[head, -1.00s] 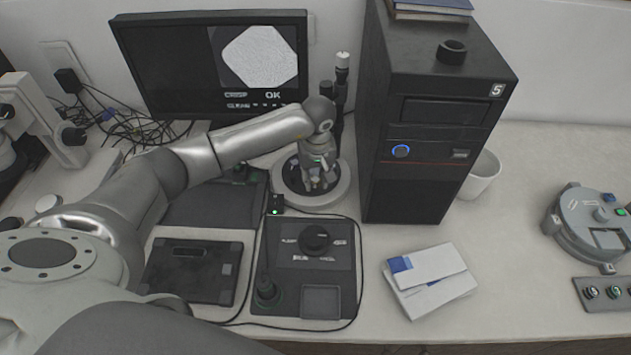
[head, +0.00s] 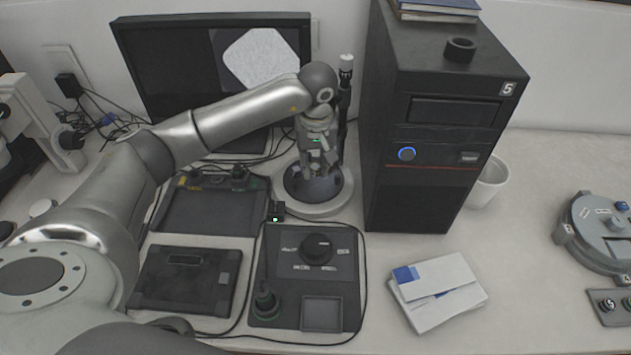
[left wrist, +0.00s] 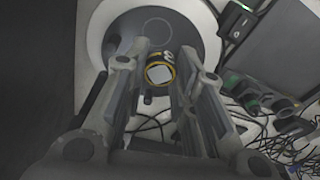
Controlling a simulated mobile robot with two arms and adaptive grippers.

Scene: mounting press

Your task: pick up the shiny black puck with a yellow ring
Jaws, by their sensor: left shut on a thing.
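The shiny black puck with a yellow ring (left wrist: 160,74) shows between my left fingertips in the left wrist view, with a pale square on its end face. My left gripper (left wrist: 153,80) is shut on it. In the head view my left gripper (head: 320,172) hangs above the dark bowl of a white round stand (head: 322,208). I cannot make out the puck clearly there. The stand's pale rim also shows behind the puck in the left wrist view (left wrist: 93,35). My right gripper is not in view.
A black computer tower (head: 418,190) stands close to the right of my gripper. A monitor (head: 165,75) is behind my arm. The bench between the boxes and the grey round device (head: 590,235) is clear.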

